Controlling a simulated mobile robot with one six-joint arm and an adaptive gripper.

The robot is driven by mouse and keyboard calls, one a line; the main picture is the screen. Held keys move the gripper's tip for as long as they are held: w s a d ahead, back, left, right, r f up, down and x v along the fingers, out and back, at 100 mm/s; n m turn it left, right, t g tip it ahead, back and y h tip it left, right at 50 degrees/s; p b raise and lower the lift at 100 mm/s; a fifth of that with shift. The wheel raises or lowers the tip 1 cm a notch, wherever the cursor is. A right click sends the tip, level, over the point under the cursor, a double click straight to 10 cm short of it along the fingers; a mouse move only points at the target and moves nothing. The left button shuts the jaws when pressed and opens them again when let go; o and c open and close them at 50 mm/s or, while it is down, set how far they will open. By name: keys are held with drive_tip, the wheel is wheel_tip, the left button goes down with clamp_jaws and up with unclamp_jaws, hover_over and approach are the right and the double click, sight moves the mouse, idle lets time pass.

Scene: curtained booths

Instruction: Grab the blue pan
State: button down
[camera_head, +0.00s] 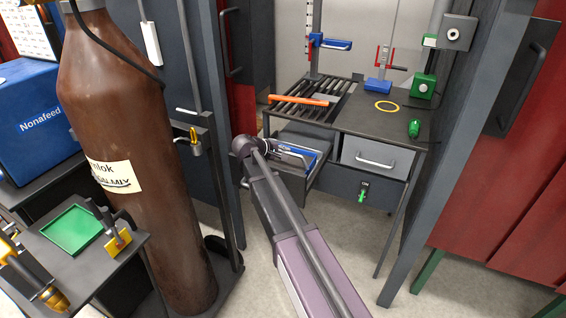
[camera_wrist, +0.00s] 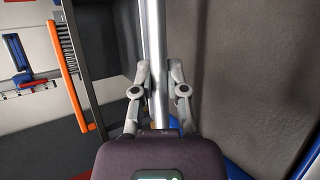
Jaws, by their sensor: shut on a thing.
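A blue object with pale lettering (camera_head: 307,158) shows partly inside the pulled-out left drawer (camera_head: 318,178) under the work table. It may be the blue pan, but its full shape is hidden by the drawer wall and my arm. In the wrist view my gripper (camera_wrist: 156,72) has its two fingers closed around a long silver bar (camera_wrist: 153,25), which looks like the drawer's handle. In the head view my wrist is at the drawer's left front, and my fingers are hidden there.
An orange bar (camera_head: 299,100) lies on the slatted part of the work table (camera_head: 372,122). A closed grey drawer (camera_head: 375,157) is to the right. A brown gas cylinder (camera_head: 130,150) stands left of my arm, and a grey post (camera_head: 440,150) stands right. Floor shows between.

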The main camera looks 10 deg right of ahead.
drive_tip(key=shift+r, duration=0.1)
wheel_tip(320, 180, up, 10)
drive_tip(key=p, duration=1)
idle(0.8)
